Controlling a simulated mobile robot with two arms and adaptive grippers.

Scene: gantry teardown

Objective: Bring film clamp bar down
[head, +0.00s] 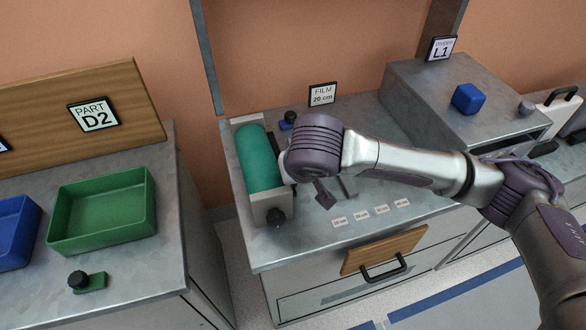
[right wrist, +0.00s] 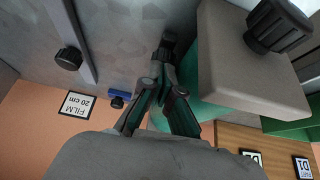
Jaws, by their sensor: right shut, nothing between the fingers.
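The film station has a green film roll (head: 258,158) in a grey holder, and the roll also shows in the right wrist view (right wrist: 205,65). A narrow grey bar with a black knob (right wrist: 69,58), which looks like the film clamp bar, crosses the metal bench top in the right wrist view. In the head view only a short grey piece (head: 348,187) shows beyond my arm. My right gripper (right wrist: 167,46) is shut and empty beside the roll, apart from the bar. In the head view its dark fingertips (head: 324,195) show below my wrist. My left gripper is not in view.
A FILM 20 cm sign (head: 322,94) and a small blue part with a black knob (head: 288,120) stand behind. A knobbed end block (right wrist: 278,25) lies close to my right fingers. A drawer (head: 384,251) is below. Green bin (head: 103,238) stands left.

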